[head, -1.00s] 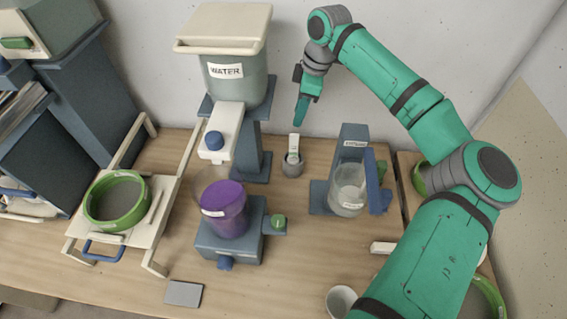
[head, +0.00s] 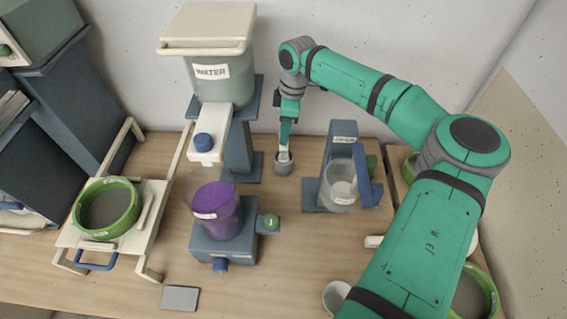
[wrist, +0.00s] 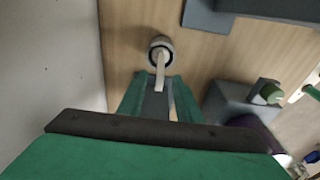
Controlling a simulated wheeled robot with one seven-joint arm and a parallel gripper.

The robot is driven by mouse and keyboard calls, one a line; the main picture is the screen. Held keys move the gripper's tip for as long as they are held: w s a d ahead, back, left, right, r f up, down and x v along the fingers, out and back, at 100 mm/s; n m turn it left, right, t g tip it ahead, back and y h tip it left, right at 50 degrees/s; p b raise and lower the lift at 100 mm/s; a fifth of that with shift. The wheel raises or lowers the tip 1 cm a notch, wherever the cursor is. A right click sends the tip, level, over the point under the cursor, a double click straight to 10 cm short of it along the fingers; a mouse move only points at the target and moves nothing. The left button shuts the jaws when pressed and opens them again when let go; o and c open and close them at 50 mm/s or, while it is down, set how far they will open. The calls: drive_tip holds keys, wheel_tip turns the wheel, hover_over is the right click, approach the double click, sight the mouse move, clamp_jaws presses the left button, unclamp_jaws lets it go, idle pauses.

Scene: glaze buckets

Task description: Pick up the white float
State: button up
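The white float (head: 284,157) stands upright in a small grey cup (head: 283,168) on the table, between the water stand and the grey stand on the right. In the wrist view the float (wrist: 160,68) shows as a pale stick rising from the round cup (wrist: 161,44) toward my gripper. My gripper (head: 286,146) is pointed down right above the cup. In the wrist view its two green fingers (wrist: 159,78) are apart, one on each side of the float's upper part, with a gap beside it. The float's lower end is hidden in the cup.
The water tank stand (head: 240,150) is close left of the cup. A grey stand with a clear bucket (head: 337,196) is close right. A purple bucket (head: 216,212) stands in front, and a rack with a green sieve (head: 107,207) is at left. The wall is close behind.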

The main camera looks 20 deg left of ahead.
drive_tip(key=shift+a+f, duration=0.1)
drive_tip(key=shift+f, duration=0.85)
clamp_jaws()
